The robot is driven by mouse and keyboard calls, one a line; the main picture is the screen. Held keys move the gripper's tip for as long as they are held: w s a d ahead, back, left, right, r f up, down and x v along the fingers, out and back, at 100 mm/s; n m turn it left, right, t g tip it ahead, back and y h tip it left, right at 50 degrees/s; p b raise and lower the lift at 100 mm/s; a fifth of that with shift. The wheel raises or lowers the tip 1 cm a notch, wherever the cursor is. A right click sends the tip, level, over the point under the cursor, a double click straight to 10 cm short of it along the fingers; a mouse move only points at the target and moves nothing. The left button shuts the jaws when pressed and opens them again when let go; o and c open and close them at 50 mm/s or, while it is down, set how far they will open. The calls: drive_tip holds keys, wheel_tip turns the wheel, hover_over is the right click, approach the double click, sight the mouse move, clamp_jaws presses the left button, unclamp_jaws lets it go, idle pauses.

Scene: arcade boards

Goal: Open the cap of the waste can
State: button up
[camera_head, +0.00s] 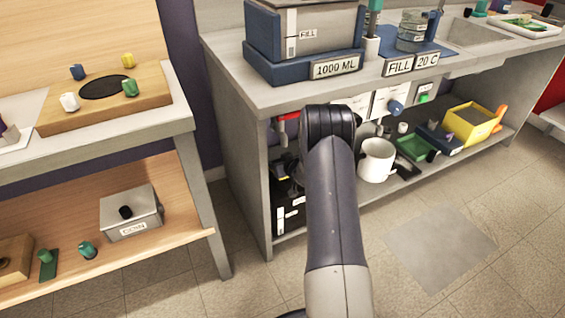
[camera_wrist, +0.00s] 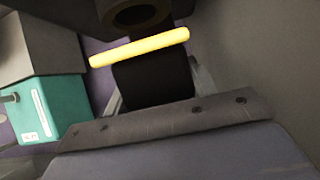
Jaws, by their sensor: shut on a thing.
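The waste can appears to be the black box with white labels (camera_head: 291,214) on the low shelf under the bench, left of my arm in the head view. A yellow piece shows at its dark top. In the wrist view, a dark cap (camera_wrist: 150,80) with a yellow bar (camera_wrist: 140,47) across it lies in front of my palm. My gripper (camera_wrist: 157,85) has its grey fingers at the two sides of the dark cap and is shut on it. The fingertips are partly hidden. In the head view my arm hides the gripper, and how far the cap is open cannot be told.
A bench leg (camera_head: 250,165) stands close left of my arm. The bench top (camera_head: 285,92) is above. A white mug (camera_head: 377,160) and a yellow bin (camera_head: 472,123) stand on the low shelf to the right. A teal box (camera_wrist: 48,105) is at the left in the wrist view.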

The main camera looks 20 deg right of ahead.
drive_tip(key=shift+w+r+p, duration=0.6)
drive_tip(key=shift+w+r, duration=0.1)
drive_tip(key=shift+w, duration=0.2)
idle(1.1)
drive_tip(key=o, duration=1.4)
drive_tip(key=shift+f, duration=0.15)
drive_tip(key=shift+s, duration=0.2)
drive_tip(key=p+v, duration=0.2)
drive_tip(key=v, duration=0.8)
drive_tip(key=shift+s+r, duration=0.2)
drive_tip(key=shift+s, duration=0.05)
